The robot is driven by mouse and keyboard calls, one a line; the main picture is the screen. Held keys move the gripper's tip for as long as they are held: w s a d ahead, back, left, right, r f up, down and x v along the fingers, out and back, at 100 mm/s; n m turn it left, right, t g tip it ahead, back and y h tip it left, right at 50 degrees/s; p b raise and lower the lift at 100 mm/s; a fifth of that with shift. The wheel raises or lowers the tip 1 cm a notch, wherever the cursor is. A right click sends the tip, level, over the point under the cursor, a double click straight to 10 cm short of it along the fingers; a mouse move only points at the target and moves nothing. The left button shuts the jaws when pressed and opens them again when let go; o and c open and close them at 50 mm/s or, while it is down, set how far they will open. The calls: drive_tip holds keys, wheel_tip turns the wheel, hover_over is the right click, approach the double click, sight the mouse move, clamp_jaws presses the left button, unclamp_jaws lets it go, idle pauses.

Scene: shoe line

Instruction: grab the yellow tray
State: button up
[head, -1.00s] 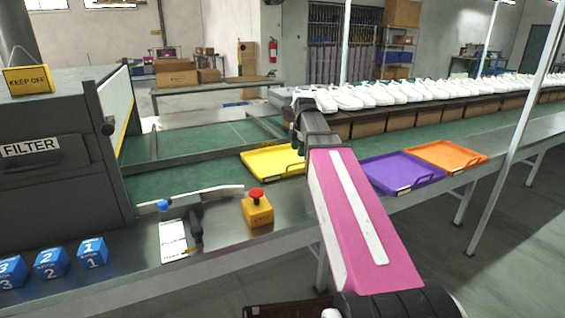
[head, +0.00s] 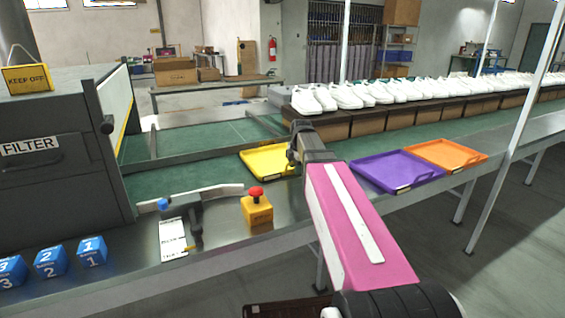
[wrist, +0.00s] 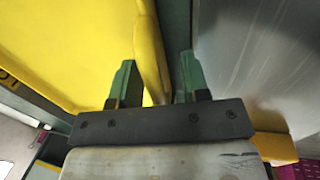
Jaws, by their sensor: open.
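The yellow tray (head: 262,161) lies on the green belt near the metal front edge, left of my arm. My gripper (head: 294,158) is at the tray's right end and hides part of it. In the wrist view the tray (wrist: 60,45) fills the upper left. My gripper (wrist: 158,80) is open there, with one green finger on each side of the tray's yellow rim. A gap shows between the right finger and the rim; I cannot tell whether the left finger touches it.
A purple tray (head: 396,171) and an orange tray (head: 446,154) lie to the right on the belt. A yellow emergency-stop box (head: 257,210) stands on the metal ledge in front. White shoes (head: 345,95) line the rear shelf.

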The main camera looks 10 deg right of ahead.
clamp_jaws()
drive_tip(key=shift+r, duration=0.1)
